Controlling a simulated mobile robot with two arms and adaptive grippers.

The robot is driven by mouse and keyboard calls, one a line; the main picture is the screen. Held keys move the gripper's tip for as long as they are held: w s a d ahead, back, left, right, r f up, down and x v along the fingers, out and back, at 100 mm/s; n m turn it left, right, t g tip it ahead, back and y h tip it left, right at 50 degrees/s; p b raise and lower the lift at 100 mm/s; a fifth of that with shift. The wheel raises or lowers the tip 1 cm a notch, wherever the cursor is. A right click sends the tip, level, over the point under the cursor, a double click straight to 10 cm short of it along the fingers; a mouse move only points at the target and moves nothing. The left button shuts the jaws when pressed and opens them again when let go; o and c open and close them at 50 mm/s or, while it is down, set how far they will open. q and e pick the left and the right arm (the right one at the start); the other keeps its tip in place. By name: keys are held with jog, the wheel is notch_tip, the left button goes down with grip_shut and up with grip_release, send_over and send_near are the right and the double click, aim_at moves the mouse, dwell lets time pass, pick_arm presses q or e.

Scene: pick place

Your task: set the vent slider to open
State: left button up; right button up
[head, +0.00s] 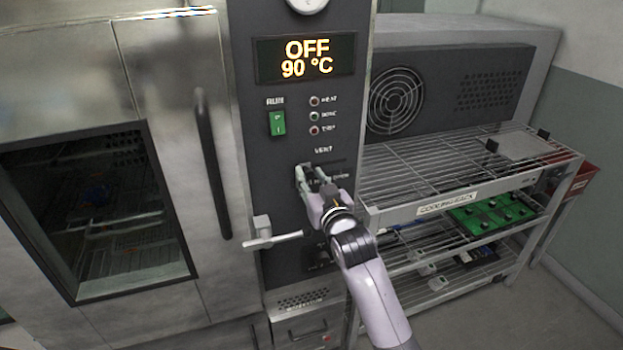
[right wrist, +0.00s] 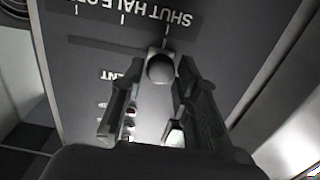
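The vent slider's round knob (right wrist: 160,68) shows in the right wrist view, at the right end of its slot (right wrist: 100,44). The scale there is upside down, and the knob lines up with the tick by SHUT. My right gripper (head: 322,176) is at the vent slot on the dark control panel, below the VENT label (head: 323,150), and hides most of the slot in the head view. In the right wrist view its fingers (right wrist: 158,80) are apart, one on each side of the knob, with gaps visible. My left gripper is not in view.
The display (head: 306,57) reads OFF, 90 °C. A green run switch (head: 277,123) is above left of the gripper. A lever handle (head: 272,238) sticks out at lower left, near a vertical door handle (head: 212,165). The cooling rack (head: 400,212) stands close on the right.

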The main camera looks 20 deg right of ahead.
grip_shut()
dwell(0.4)
jog(key=d+p, duration=0.1)
jog(key=d, duration=0.9)
jog(key=shift+w+d+p, duration=0.15)
jog(key=shift+d+p, duration=0.1)
jog(key=shift+p, duration=0.1)
jog(key=shift+a, duration=0.1)
grip_release()
jog(key=o, duration=0.4)
jog(key=shift+d, duration=0.25)
jog(key=shift+o, duration=0.3)
jog(key=shift+a, duration=0.1)
